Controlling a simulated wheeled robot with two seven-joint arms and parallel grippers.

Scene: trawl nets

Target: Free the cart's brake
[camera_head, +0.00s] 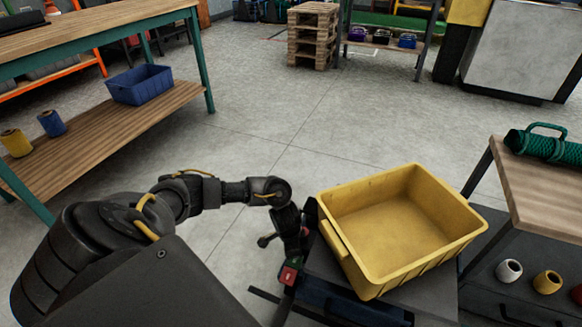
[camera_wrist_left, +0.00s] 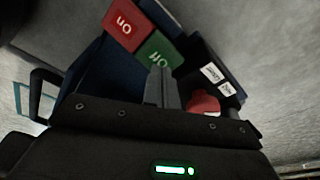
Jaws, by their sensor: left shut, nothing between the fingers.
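The cart (camera_head: 440,283) stands at the lower middle right with a yellow bin (camera_head: 395,225) on its top. A red plate marked "on" (camera_wrist_left: 126,23) and a green plate marked "off" (camera_wrist_left: 160,53) sit side by side at the cart's left end; the red plate also shows in the head view (camera_head: 288,275). A red knob-like part (camera_wrist_left: 203,104) shows right of my fingers, partly hidden by my gripper body. My left gripper (camera_wrist_left: 163,76) is shut and empty, its tips over the lower edge of the green plate. Contact cannot be told. My right gripper is out of view.
A dark box with white labels (camera_wrist_left: 217,76) lies right of the plates. A wooden table (camera_head: 545,190) with a green net roll (camera_head: 545,145) stands right of the cart. A workbench (camera_head: 110,120) stands at the left. The floor between is clear.

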